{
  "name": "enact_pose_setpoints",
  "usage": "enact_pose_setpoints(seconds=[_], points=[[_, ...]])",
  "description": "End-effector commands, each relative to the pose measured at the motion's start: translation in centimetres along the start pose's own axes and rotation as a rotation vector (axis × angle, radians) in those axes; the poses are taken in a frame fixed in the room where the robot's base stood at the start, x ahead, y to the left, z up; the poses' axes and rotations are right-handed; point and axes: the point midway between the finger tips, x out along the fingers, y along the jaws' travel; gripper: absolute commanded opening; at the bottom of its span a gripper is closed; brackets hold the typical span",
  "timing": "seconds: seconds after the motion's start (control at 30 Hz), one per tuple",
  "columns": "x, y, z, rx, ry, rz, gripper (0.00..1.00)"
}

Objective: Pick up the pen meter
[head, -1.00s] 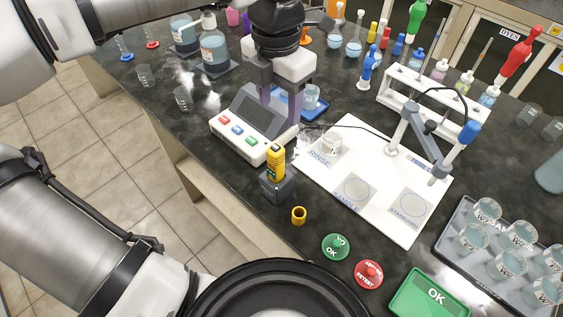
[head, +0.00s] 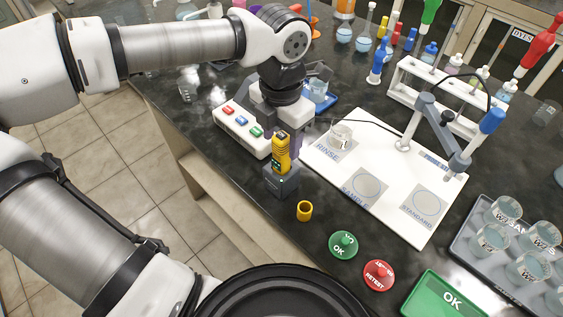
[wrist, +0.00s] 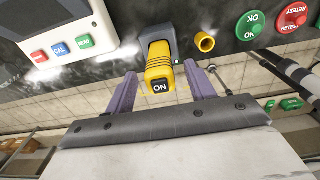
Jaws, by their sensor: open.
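The yellow pen meter (head: 281,152) stands upright in a small grey holder (head: 282,182) near the bench's front edge. In the wrist view the pen meter (wrist: 160,68) shows its dark end marked "NO" between my two purple fingers. My gripper (wrist: 162,92) is open, with one finger on each side of the pen meter and a visible gap to each. In the head view my gripper (head: 262,130) is just behind and left of the pen meter, its fingers partly hidden by the meter.
A yellow cap (head: 304,211) lies in front of the holder. The button console (head: 242,130) is close on the left. A white board (head: 385,165) with a jointed stand (head: 440,130) lies right. Green (head: 343,244) and red (head: 378,275) buttons and a beaker tray (head: 470,245) are nearer.

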Motion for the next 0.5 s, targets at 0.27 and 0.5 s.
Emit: enact_pose_setpoints(seconds=[0.27, 0.5], points=[[1.38, -0.05, 0.06, 0.001, -0.001, -0.001, 0.54], [1.37, -0.04, 0.06, 0.001, -0.001, -0.001, 0.3]])
